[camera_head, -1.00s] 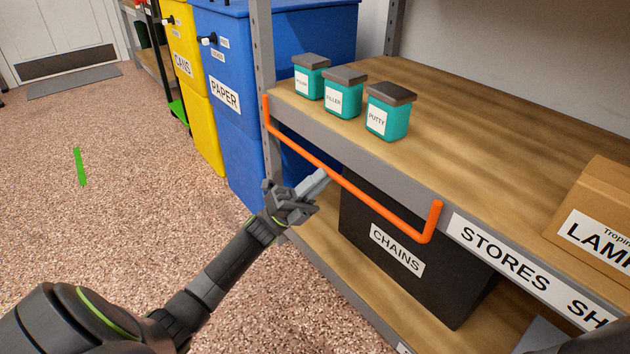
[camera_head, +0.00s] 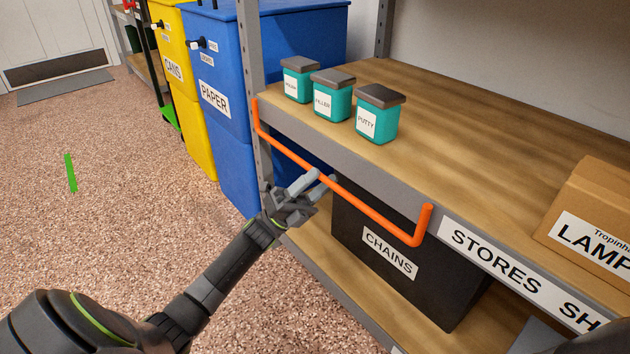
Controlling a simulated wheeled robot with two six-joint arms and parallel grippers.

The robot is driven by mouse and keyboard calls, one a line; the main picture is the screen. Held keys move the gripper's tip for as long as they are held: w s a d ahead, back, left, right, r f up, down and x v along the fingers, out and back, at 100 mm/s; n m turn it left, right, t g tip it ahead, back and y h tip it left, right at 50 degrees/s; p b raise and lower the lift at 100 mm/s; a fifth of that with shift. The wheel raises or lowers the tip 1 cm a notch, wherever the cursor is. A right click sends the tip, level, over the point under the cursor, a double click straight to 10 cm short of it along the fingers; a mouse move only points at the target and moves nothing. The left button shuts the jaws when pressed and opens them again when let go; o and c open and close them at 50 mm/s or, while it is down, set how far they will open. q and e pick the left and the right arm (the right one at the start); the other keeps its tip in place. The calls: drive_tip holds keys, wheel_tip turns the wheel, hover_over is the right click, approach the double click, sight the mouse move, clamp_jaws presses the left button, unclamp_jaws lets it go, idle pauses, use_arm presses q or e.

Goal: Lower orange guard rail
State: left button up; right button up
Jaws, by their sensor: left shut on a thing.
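The orange guard rail (camera_head: 378,217) is a U-shaped bar along the front edge of the upper wooden shelf. Its two ends rise at the shelf edge and its long bar hangs just below the edge's top. My left gripper (camera_head: 318,181) reaches in from the left and is shut on the bar near its middle. The fingers hide a short stretch of the bar. My right gripper is not in view.
Three teal jars, with the putty jar (camera_head: 379,115) nearest, stand on the shelf (camera_head: 470,130) behind the rail. A black chains bin (camera_head: 410,270) sits below. A cardboard box (camera_head: 590,210) is at the right. Blue and yellow bins stand at the back left.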

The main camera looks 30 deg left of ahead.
use_arm(q)
drive_tip(key=shift+w+f, duration=0.1)
drive_tip(key=shift+f, duration=0.1)
drive_tip(key=p+v, duration=0.1)
drive_tip(key=v, duration=1.6)
drive_tip(key=shift+s+a, duration=0.2)
drive_tip(key=shift+r, duration=0.1)
